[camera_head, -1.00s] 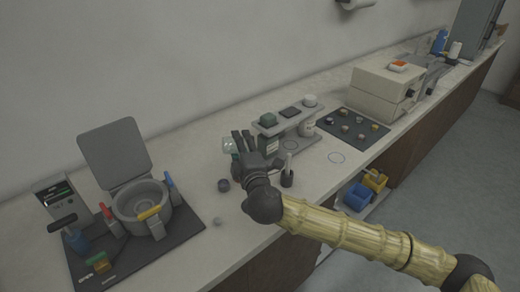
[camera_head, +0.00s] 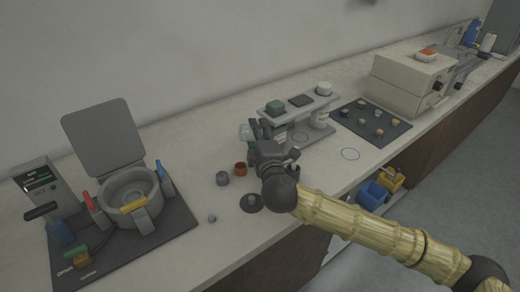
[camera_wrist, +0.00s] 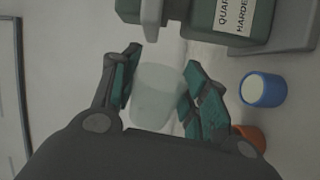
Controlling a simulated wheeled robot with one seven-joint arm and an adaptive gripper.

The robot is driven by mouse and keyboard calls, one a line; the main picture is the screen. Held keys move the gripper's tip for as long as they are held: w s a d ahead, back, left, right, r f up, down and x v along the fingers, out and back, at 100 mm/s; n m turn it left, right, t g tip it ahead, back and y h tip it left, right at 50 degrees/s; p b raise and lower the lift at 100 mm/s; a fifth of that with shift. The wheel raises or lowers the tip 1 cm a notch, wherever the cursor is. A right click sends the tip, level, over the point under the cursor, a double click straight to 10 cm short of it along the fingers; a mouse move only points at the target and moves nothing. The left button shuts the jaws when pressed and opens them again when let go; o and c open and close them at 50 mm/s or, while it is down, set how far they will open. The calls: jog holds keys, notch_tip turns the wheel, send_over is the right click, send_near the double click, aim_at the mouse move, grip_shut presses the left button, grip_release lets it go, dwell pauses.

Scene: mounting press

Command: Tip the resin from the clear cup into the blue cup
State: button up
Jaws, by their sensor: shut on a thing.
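My gripper (camera_head: 257,130) is shut on a translucent clear cup (camera_wrist: 157,95), with one finger on each side of it in the wrist view. In the head view the clear cup (camera_head: 245,132) shows just left of my fingers, in front of the stand. The contents of the cup and its exact tilt are hard to tell. The blue cup (camera_wrist: 264,90) stands to the right of my fingers in the wrist view, apart from the held cup, with a pale top. I cannot make it out in the head view, where my gripper covers that area.
An orange-red cup (camera_head: 240,168) and a grey cup (camera_head: 222,179) stand left of my gripper. A grey stand (camera_head: 325,99) with bottles is close behind. A dark knobbed disc (camera_head: 251,203) lies in front. The mounting press (camera_head: 128,190) is at left, its lid raised.

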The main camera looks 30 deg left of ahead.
jog(key=shift+w+f+b, duration=0.2)
jog(key=shift+f+b, duration=1.95)
jog(key=shift+f, duration=0.35)
jog(key=shift+r+n+p, duration=0.1)
jog(key=shift+n+p, duration=0.2)
jog(key=shift+p, duration=0.1)
jog(key=shift+a, duration=0.1)
jog(key=n+p, duration=0.2)
jog(key=p, duration=0.1)
jog(key=n+p, duration=0.2)
jog(key=shift+s+a, duration=0.3)
jog(key=shift+s, duration=0.1)
jog(key=n+p, duration=0.2)
jog(key=p, duration=0.1)
jog(key=shift+s+a+r, duration=0.1)
jog(key=shift+s+a, duration=0.05)
jog(key=shift+s+a+n+p, duration=0.1)
jog(key=shift+n+p, duration=0.6)
jog(key=shift+p, duration=0.05)
jog(key=shift+n+p, duration=0.5)
jog(key=shift+p, duration=0.25)
